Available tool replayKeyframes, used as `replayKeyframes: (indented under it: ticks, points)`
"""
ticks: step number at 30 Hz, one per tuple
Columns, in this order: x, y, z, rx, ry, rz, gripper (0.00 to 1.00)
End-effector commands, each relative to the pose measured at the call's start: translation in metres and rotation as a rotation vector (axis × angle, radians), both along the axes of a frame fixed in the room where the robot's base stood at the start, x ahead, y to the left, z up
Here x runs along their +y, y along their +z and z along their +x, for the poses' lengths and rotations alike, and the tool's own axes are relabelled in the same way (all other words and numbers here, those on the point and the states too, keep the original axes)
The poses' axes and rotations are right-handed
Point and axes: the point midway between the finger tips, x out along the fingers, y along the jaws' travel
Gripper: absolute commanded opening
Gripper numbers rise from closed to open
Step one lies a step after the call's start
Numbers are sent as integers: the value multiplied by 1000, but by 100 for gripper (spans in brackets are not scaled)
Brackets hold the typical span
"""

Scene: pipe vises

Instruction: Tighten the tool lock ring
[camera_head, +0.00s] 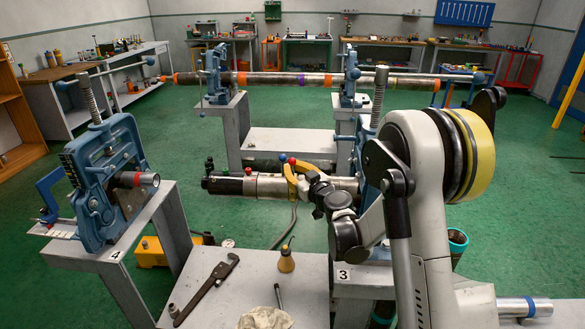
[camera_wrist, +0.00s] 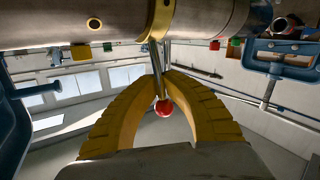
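The tool (camera_head: 262,186) is a silver and dark cylinder lying level, and it also shows across the top of the wrist view (camera_wrist: 215,18). A brass-coloured lock ring (camera_wrist: 160,20) circles it. A thin lever (camera_wrist: 157,72) with a red ball knob (camera_wrist: 163,107) comes off the ring. My gripper (camera_head: 289,170) has yellow fingers beside the tool. In the wrist view, its fingertips (camera_wrist: 164,76) close in on both sides of the lever, just below the ring. The knob sits between the fingers, nearer the palm. Whether both fingertips press the lever is hard to see.
A blue vise (camera_head: 105,180) holding a short pipe stands at left. A long pipe (camera_head: 300,79) rests in vises behind. A low table (camera_head: 215,270) carries a wrench (camera_head: 208,287), an oil can (camera_head: 286,261) and a cloth (camera_head: 265,319).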

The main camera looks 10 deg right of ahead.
Motion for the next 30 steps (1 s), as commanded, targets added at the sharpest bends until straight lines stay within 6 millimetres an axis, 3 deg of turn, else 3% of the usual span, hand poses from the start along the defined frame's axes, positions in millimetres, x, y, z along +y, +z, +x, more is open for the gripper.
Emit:
replayKeyframes:
  ticks: [9, 19, 21, 22, 30]
  points:
    - [-5, 6, 15, 141, -2, 43, 0]
    - [-6, 4, 15, 150, -4, 48, 0]
    - [-6, 4, 15, 150, -4, 48, 26]
    - [-6, 4, 15, 150, -4, 48, 32]
    - [-6, 4, 15, 150, -4, 48, 32]
